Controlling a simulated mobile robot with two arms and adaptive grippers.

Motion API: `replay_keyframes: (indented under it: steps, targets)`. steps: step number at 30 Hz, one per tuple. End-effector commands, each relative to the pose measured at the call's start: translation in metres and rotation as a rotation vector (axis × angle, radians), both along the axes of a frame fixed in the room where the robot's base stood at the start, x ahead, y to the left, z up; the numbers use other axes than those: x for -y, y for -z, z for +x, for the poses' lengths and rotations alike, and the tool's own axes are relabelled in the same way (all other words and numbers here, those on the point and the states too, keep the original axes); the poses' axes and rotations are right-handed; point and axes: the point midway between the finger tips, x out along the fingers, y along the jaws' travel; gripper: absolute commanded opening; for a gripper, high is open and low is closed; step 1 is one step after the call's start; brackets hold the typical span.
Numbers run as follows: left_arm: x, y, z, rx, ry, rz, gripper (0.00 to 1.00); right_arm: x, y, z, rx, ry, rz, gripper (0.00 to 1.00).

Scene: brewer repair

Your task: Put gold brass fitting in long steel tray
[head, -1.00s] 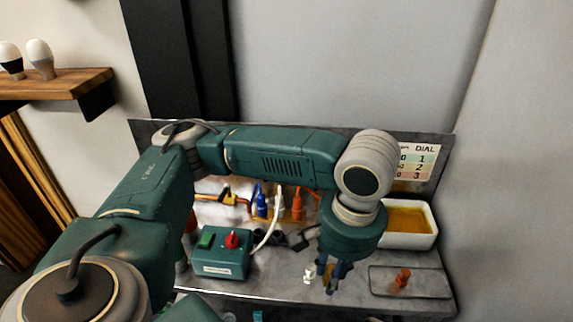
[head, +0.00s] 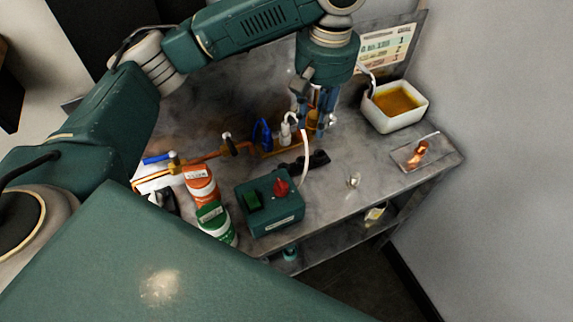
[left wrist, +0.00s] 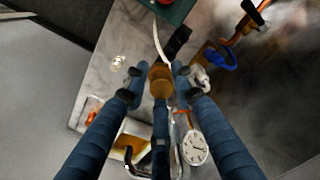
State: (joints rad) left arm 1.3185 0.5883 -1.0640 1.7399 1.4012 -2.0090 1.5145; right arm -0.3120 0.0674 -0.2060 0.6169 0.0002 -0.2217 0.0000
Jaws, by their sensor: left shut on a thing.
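My left gripper (head: 318,118) points down over the back of the bench, near the pipe valves. In the left wrist view its fingers (left wrist: 158,78) are closed around the gold brass fitting (left wrist: 160,83), which sits between the fingertips. In the head view the fitting (head: 312,118) is a small gold patch partly hidden by the fingers. The long steel tray (head: 434,153) lies at the bench's right end, apart from the gripper, with a copper-coloured part in it. The right gripper is not in view.
A white tub of amber liquid (head: 415,121) stands behind the tray. A gauge (left wrist: 195,148) shows in the wrist view.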

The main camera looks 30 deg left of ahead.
Motion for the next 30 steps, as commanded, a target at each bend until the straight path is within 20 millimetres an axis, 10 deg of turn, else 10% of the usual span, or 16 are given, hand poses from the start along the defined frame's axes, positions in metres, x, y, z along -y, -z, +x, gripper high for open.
replay_keyframes:
  steps: [18, 30]
  targets:
    - [0.0, 0.137, 0.0, -0.004, -0.004, 0.001, 0.0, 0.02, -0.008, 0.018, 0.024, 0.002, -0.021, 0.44]
    - [0.001, 0.186, 0.0, -0.004, -0.003, 0.002, 0.0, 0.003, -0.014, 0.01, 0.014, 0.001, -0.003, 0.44]
